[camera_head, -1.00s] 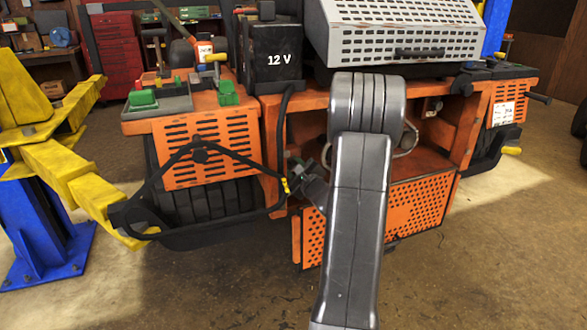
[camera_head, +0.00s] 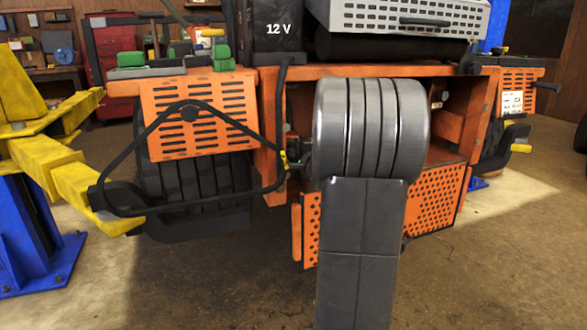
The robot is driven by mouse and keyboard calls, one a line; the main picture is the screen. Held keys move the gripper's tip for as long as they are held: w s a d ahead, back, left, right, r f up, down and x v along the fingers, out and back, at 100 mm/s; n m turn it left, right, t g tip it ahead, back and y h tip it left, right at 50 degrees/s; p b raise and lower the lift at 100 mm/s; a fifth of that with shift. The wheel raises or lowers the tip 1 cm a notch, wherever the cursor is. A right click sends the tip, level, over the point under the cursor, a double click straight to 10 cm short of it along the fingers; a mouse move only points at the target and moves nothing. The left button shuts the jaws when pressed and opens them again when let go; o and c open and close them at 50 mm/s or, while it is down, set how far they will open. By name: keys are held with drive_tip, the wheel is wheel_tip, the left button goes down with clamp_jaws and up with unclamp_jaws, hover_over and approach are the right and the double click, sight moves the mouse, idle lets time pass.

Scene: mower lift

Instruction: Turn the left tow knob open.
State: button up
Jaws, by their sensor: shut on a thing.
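The left tow knob (camera_head: 284,161) shows as a small yellow piece on the mower's left side, at the edge of the dark opening and close to the black bent bar. My gripper (camera_head: 293,158) is at it and shut on it, coming in from the right. The fingers are small and dark here, and my thick grey arm link hides the wrist and much of the gripper. I cannot tell how far the knob is turned.
The black bent bar (camera_head: 141,146) runs in front of the orange left panel (camera_head: 202,118). A yellow lift arm (camera_head: 72,186) on a blue post (camera_head: 32,235) stands at the left. A perforated orange panel (camera_head: 437,200) hangs low on the mower. Floor is clear in front.

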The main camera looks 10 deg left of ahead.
drive_tip(key=shift+f+n+b, duration=0.2)
drive_tip(key=shift+n+b, duration=1)
drive_tip(key=shift+b, duration=0.25)
drive_tip(key=shift+r+n, duration=0.1)
drive_tip(key=shift+n, duration=0.2)
drive_tip(key=o, duration=1)
drive_tip(key=shift+r, duration=0.1)
